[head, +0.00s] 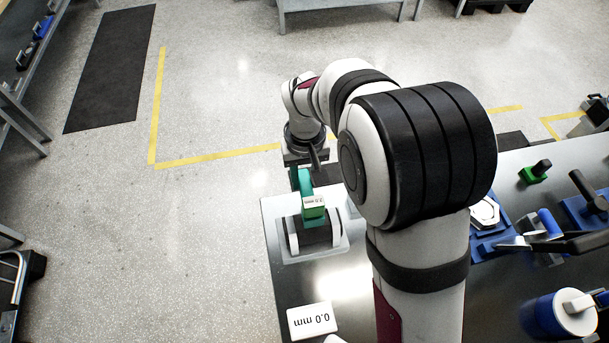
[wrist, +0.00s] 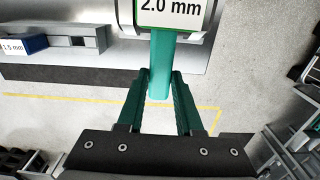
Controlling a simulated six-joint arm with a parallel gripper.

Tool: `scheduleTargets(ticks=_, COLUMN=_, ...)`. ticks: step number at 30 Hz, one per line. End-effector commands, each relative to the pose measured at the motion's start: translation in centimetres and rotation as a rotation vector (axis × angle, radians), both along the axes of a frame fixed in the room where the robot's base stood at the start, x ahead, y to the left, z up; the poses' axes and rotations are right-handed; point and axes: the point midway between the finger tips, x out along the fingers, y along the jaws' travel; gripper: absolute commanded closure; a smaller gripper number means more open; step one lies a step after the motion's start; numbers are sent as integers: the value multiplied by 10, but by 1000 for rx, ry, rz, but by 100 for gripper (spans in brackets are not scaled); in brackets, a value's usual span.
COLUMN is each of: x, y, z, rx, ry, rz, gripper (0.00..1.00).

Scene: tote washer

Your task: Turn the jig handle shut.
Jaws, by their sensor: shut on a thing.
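The jig handle (wrist: 164,62) is a teal bar in the wrist view, running down from beneath a green-edged plate marked 2.0 mm (wrist: 172,12). My gripper (wrist: 160,77) has its two teal fingers closed on the handle's near end. In the head view my gripper (head: 302,172) is above the far left corner of the bench, by the green block with the 2.0 mm label (head: 313,203). The pale jig base (head: 334,245) with its dark opening stands below. The fingers and handle are similar in colour there and hard to tell apart.
A 0.0 mm card (head: 312,320) lies on the metal bench (head: 285,281). Blue fixtures, a green block (head: 533,173) and a blue canister (head: 556,315) crowd the right. A blue block marked 1.5 mm (wrist: 25,44) shows left in the wrist view. Open floor lies left.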

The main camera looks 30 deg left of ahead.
Motion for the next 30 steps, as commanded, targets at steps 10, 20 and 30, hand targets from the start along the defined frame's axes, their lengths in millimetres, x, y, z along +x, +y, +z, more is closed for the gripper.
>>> scheduleTargets(ticks=10, x=1, y=-1, z=0, rx=0, ry=-3, rz=-3, gripper=40)
scheduleTargets(ticks=20, x=1, y=0, z=1, rx=0, ry=-1, rz=-1, gripper=35)
scheduleTargets(ticks=30, x=2, y=0, z=83, rx=5, ry=-6, rz=-2, gripper=35)
